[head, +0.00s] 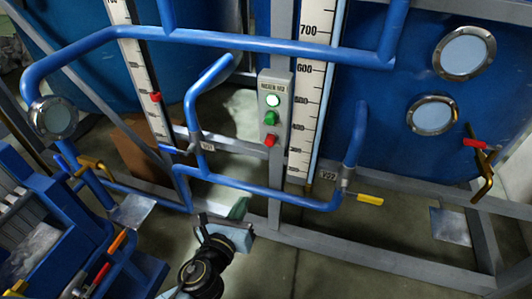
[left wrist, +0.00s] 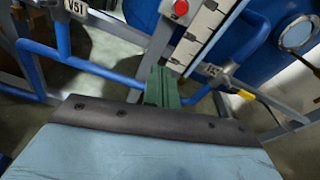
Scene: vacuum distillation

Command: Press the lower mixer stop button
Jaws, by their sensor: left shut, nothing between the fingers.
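A grey control box (head: 274,95) is fixed to an upright post in the head view. It carries a lit pale green lamp at the top, a green button (head: 270,118) in the middle and a red button (head: 270,140), the lowest of the three. The red button also shows at the top of the left wrist view (left wrist: 181,7). My left gripper (head: 240,206) is below and slightly left of the box, apart from it. Its green fingers (left wrist: 162,88) are shut and empty, below the red button in the wrist view. My right gripper is not in view.
Blue pipes (head: 260,190) cross below the box, near my left gripper. A white scale (head: 308,90) stands right beside the box. Blue tanks are behind.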

